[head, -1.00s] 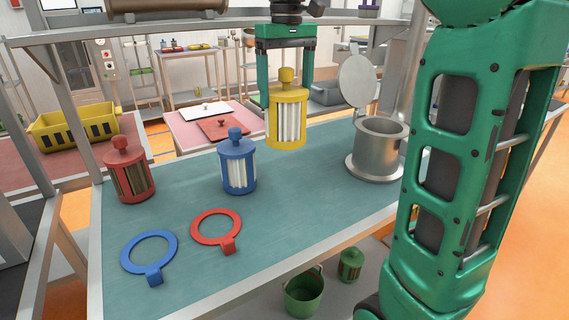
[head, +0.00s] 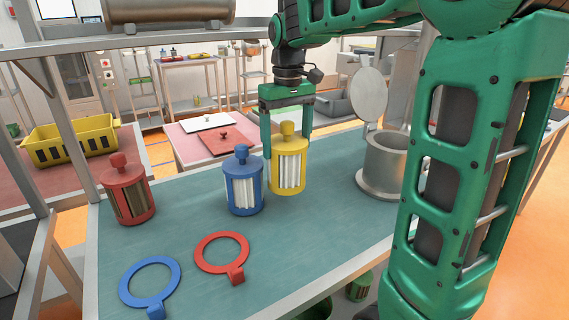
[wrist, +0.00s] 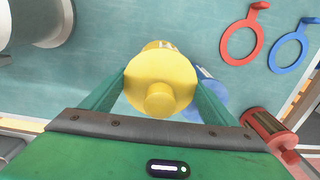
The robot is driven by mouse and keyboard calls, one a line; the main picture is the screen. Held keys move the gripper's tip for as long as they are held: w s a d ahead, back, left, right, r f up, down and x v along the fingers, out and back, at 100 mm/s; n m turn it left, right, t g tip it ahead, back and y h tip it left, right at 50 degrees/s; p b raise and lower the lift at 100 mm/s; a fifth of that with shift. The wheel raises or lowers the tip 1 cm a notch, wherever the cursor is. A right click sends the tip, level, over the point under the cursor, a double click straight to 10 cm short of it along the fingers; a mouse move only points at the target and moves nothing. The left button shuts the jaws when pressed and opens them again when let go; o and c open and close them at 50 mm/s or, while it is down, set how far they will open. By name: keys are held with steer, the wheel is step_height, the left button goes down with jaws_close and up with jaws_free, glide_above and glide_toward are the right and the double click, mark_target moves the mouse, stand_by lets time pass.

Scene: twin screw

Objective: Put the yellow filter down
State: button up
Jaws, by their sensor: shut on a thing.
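The yellow filter (head: 289,172) stands upright at the back of the teal bench, with a round knob on top and white pleats in its cage. Its base is at or very near the bench top; I cannot tell if it touches. My green gripper (head: 287,132) is above it, with its two fingers down on either side, shut on it. The wrist view shows the yellow filter (wrist: 158,72) from above between the fingers (wrist: 160,100). The blue filter (head: 243,186) stands close on its left, partly hidden by the yellow one in the wrist view.
A red filter (head: 128,194) with dark pleats stands at the left. A blue ring (head: 130,285) and a red ring (head: 205,262) lie at the front. A metal pot (head: 385,165) with its lid raised stands at the right. Bare bench lies between pot and yellow filter.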

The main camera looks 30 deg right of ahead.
mark_target(287, 162)
steer(key=shift+f, duration=3)
steer(key=o, duration=1.6)
steer(key=shift+c, duration=0.2)
